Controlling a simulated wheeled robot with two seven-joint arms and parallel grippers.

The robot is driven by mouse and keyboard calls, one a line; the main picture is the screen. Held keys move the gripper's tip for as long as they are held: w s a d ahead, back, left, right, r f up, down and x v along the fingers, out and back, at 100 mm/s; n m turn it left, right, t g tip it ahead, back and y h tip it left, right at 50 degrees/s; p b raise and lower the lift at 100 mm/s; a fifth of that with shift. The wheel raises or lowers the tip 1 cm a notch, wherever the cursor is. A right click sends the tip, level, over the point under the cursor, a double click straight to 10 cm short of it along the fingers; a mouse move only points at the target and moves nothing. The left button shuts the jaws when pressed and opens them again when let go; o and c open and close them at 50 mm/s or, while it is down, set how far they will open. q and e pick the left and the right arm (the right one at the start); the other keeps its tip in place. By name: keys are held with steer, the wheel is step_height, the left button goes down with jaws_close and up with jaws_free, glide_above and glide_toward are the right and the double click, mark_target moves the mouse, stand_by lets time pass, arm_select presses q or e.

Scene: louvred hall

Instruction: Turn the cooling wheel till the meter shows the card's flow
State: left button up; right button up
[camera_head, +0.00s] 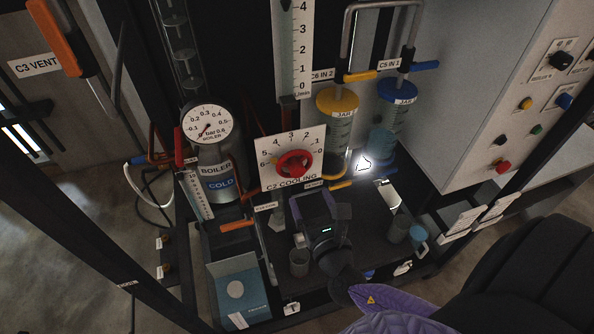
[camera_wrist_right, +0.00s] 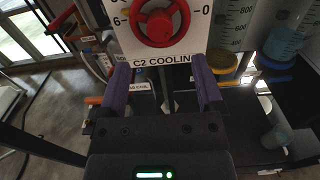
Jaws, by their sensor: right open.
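The red cooling wheel (camera_head: 294,164) sits on a white dial plate (camera_head: 311,141) labelled C2 COOLING, with numbers around it. It also shows at the top of the right wrist view (camera_wrist_right: 157,24). A tall white scale marked 0 to 4 (camera_head: 303,45), probably the flow meter, stands above it; I cannot make out its reading. My right gripper (camera_head: 318,205) is open and empty, below and in front of the wheel, not touching it. In the wrist view its purple fingers (camera_wrist_right: 163,84) stand apart under the dial plate. My left gripper is out of view. I cannot identify the flow card.
A boiler gauge (camera_head: 208,124) and a boiler labelled COLD (camera_head: 217,170) stand left of the dial. Yellow-lidded (camera_head: 337,101) and blue-lidded (camera_head: 398,92) jars stand right. A panel with knobs (camera_head: 540,110) is at right.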

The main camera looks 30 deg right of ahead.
mark_target(299, 171)
steer(key=b+x, duration=0.1)
steer(key=x, duration=0.6)
steer(key=shift+w+d+b, duration=0.1)
steer(key=shift+w+b, duration=0.2)
steer(key=shift+w, duration=0.2)
steer(key=shift+r, duration=0.2)
steer(key=shift+c, duration=0.2)
steer(key=shift+r, duration=0.15)
jaws_close()
stand_by(0.5)
